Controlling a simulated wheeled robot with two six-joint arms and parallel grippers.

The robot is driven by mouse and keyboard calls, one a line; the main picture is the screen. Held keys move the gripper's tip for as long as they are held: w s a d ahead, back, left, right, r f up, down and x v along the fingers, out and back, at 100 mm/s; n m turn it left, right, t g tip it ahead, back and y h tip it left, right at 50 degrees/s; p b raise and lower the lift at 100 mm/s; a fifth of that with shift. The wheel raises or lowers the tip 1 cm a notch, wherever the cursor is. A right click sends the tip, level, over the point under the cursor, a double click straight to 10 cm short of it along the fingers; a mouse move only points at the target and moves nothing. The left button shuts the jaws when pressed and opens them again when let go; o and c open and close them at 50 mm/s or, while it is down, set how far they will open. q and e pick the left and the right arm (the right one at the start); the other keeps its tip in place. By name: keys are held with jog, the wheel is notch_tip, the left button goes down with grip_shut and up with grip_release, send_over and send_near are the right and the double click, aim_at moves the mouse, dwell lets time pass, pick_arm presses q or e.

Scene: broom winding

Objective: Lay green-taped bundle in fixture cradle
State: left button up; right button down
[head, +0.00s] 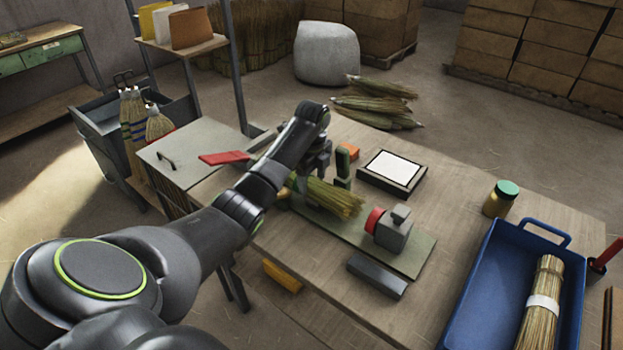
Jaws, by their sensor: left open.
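A straw bundle (337,197) lies on the green base plate (412,258) of the fixture on the workbench. Its bristle end points right, and its other end and any tape are hidden behind my left arm. A dark green upright block (343,163) stands just behind the bundle. A grey and red device (390,231) sits on the plate to the right of it. My left gripper (319,163) is open, beside and above the hidden part of the bundle; its fingers are mostly hidden by the wrist, so contact cannot be told. My right gripper is not in view.
A blue tray (471,290) at the right holds a white-banded straw bundle (541,305). A black-framed white pad (392,170), a green-lidded jar (501,198) and a grey bar (377,277) stand on the bench (460,200). A red-handled item (223,157) lies at the left.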

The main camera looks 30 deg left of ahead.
pick_arm(q)
jog(key=shift+s+d+f, duration=0.15)
jog(key=shift+s+f, duration=0.4)
jog(key=shift+f, duration=0.2)
notch_tip(320, 180, up, 5)
jog(key=shift+w+f, duration=0.1)
jog(key=shift+w, duration=0.05)
notch_tip(320, 180, up, 3)
jog(key=shift+r+p, duration=0.15)
jog(key=shift+p, duration=0.4)
notch_tip(320, 180, up, 11)
jog(key=p, duration=1)
jog(key=shift+w+f, duration=0.1)
jog(key=shift+f, duration=0.1)
